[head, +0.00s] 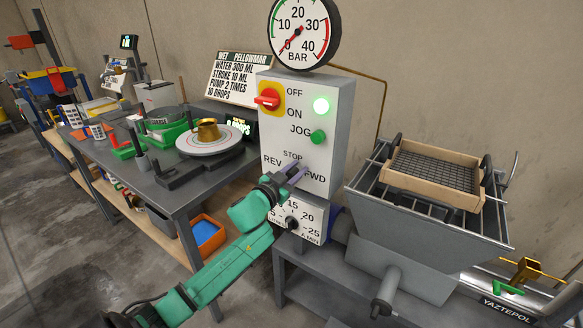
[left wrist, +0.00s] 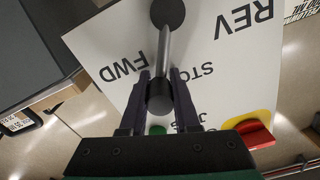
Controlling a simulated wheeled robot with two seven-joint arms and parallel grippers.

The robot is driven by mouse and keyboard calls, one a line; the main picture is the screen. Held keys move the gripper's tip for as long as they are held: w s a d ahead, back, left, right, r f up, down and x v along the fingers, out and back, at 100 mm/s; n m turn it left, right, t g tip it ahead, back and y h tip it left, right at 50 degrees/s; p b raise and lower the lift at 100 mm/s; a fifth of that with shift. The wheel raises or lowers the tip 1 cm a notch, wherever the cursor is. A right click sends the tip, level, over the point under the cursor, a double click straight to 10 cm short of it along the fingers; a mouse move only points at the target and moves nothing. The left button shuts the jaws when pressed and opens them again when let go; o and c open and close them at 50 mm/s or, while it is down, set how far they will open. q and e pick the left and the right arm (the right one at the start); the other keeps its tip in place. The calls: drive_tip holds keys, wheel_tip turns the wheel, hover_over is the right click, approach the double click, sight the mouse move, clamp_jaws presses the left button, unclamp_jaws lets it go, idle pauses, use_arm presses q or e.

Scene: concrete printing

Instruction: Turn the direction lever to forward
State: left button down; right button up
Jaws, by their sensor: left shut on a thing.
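The grey-white control panel (head: 338,130) stands above a bench, with STOP, REV and FWD labels on its lower part. The direction lever shows in the left wrist view as a grey rod (left wrist: 163,50) between a dark round pivot and a dark round knob (left wrist: 160,98). In that upside-down view, the rod runs from the pivot towards the STOP label, with FWD on the left and REV on the right. My left gripper (left wrist: 159,90) is shut on the lever's knob, one finger on each side. In the head view, the gripper (head: 294,176) covers most of the lever. My right gripper is out of view.
Above the lever are a red switch (head: 268,99), a lit green lamp (head: 321,105) and a green JOG button (head: 318,136). A dial plate (head: 308,226) sits just below. A grey hopper (head: 425,215) stands close at the right, a cluttered bench (head: 190,195) at the left.

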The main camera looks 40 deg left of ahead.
use_arm(q)
drive_tip(key=shift+d+f+m, duration=0.25)
drive_tip(key=shift+d+m, duration=0.1)
drive_tip(key=shift+m, duration=0.25)
drive_tip(key=c, duration=0.7)
unclamp_jaws()
drive_tip(key=shift+o, duration=0.2)
drive_tip(key=s+b, duration=0.2)
drive_tip(key=s, duration=1.2)
drive_tip(key=shift+s+d, duration=0.2)
drive_tip(key=shift+s, duration=0.05)
